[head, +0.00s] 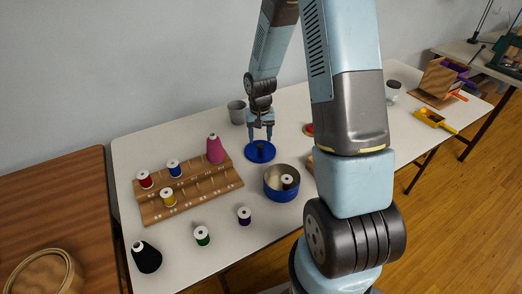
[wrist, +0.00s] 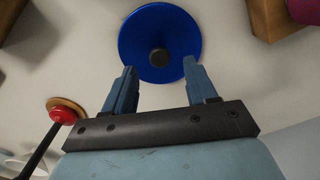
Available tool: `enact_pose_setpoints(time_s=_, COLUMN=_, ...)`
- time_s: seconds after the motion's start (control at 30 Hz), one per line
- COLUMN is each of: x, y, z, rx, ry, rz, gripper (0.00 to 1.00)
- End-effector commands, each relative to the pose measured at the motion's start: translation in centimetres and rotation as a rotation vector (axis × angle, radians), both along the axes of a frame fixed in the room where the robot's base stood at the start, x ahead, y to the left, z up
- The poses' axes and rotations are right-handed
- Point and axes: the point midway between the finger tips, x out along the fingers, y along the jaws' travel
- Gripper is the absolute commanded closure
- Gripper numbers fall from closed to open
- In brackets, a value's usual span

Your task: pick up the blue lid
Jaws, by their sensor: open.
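The blue lid (head: 260,151) is a round disc lying on the white table, behind the blue tin. In the wrist view the lid (wrist: 140,40) shows a dark round knob (wrist: 159,58) at its middle. My gripper (head: 260,138) is over the lid in the head view, pointing down. In the wrist view my gripper (wrist: 157,75) has its two blue fingers apart, one on each side of the knob's line, with nothing between the tips. The head view does not show clearly how high the tips are above the lid.
An open blue tin (head: 274,190) holding a spool stands in front of the lid. A wooden spool rack (head: 205,187) with several spools and a pink cone (head: 215,149) is to the left. A grey cup (head: 237,112) stands behind. A red thing (wrist: 64,115) lies nearby.

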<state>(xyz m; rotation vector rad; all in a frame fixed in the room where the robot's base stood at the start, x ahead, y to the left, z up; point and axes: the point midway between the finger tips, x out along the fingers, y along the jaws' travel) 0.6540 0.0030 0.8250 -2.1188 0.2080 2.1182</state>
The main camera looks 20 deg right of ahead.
Motion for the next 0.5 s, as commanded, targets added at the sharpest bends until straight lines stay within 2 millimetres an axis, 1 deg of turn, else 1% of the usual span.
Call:
enact_pose_setpoints(time_s=0.03, x=-0.2, y=0.0, z=-0.9, rx=0.000, ry=0.005, rz=0.000, gripper=0.43)
enact_pose_setpoints(time_s=0.2, x=-0.1, y=0.1, z=-2.7, rx=0.000, ry=0.002, rz=0.000, gripper=0.43)
enact_pose_setpoints(time_s=0.33, x=-0.2, y=0.1, z=-3.4, rx=0.000, ry=0.002, rz=0.000, gripper=0.43)
enact_pose_setpoints(time_s=0.5, x=-0.1, y=0.0, z=-3.4, rx=0.000, ry=0.001, rz=0.000, gripper=0.43)
